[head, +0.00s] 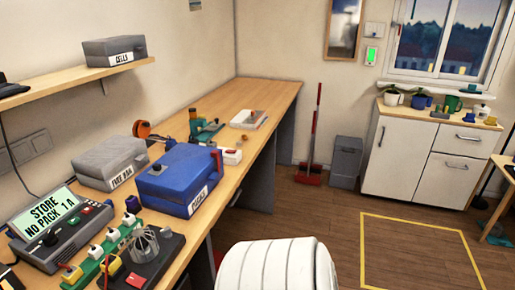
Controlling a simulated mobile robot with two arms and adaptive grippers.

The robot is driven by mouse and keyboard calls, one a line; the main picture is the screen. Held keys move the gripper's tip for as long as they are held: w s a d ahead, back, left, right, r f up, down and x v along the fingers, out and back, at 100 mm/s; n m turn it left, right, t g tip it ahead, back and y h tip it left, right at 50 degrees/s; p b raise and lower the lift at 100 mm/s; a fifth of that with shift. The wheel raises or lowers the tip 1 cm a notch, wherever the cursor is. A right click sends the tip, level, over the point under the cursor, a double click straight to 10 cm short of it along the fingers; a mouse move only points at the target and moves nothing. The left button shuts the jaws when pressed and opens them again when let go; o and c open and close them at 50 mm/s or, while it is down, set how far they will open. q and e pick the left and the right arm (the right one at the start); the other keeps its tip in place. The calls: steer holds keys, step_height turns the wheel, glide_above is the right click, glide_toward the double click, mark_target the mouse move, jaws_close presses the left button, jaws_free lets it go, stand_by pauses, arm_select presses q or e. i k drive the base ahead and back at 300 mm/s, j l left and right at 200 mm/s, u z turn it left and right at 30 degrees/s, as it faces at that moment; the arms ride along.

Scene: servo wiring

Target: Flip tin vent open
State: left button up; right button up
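Three labelled box-like containers are in the head view, and I cannot tell which is the tin with the vent. A blue one (176,178) stands on the workbench, with a dark round piece on its lid, a red part at its right end and a label I cannot read surely. A grey one marked FIRE BAG (105,160) stands behind it to the left. No vent is clear enough to read as open or shut. Neither gripper shows.
A console reading STORE NO PACK 1A (58,233), a green power strip (98,262) and a dark device with a whisk-like wire part (146,250) crowd the near workbench (262,92). A white cabinet (425,150) stands far right. Open floor has a yellow outline (420,226).

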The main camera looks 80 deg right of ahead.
mark_target(157, 168)
steer(key=z, duration=2.1)
steer(key=k+z, duration=0.1)
steer(key=k, duration=0.1)
